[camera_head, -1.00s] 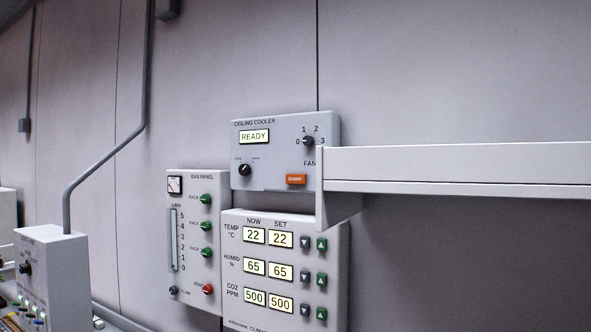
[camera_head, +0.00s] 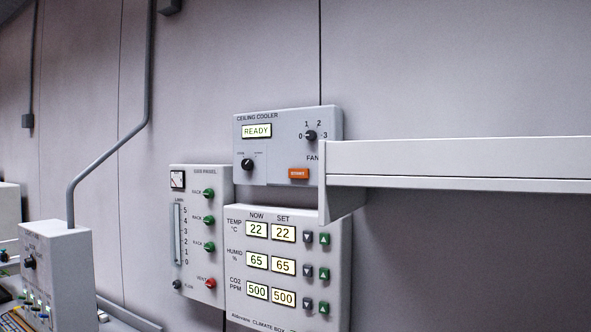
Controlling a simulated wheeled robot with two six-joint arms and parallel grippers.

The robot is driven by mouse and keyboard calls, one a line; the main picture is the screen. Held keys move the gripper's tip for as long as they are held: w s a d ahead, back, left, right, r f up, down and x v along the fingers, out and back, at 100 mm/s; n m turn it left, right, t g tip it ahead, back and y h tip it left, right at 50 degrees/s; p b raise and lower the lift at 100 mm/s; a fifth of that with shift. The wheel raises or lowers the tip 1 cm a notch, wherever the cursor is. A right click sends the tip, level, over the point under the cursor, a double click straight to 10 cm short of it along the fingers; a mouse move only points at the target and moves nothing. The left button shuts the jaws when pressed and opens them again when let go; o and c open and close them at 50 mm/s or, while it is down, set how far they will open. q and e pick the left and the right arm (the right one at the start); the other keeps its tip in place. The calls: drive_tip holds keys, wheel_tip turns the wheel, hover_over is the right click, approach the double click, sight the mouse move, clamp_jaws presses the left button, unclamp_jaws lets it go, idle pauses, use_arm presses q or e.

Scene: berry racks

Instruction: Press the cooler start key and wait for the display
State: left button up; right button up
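The ceiling cooler panel (camera_head: 280,118) is a grey box on the wall near the middle of the head view. Its lit display (camera_head: 257,131) reads READY. A fan knob (camera_head: 310,135) with marks 0 to 3 is at its upper right, and a black knob (camera_head: 247,164) is at its lower left. An orange key (camera_head: 299,174) with a small label too blurred to read is at its lower right, and I cannot tell if it is the start key. Neither of my grippers is in view.
A white shelf (camera_head: 450,155) juts from the right beside the cooler panel. Below the panel is a climate box (camera_head: 240,300) with displays 22, 65 and 500. A gas panel (camera_head: 193,272) is at its left. A grey box (camera_head: 70,260) with a conduit stands lower left.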

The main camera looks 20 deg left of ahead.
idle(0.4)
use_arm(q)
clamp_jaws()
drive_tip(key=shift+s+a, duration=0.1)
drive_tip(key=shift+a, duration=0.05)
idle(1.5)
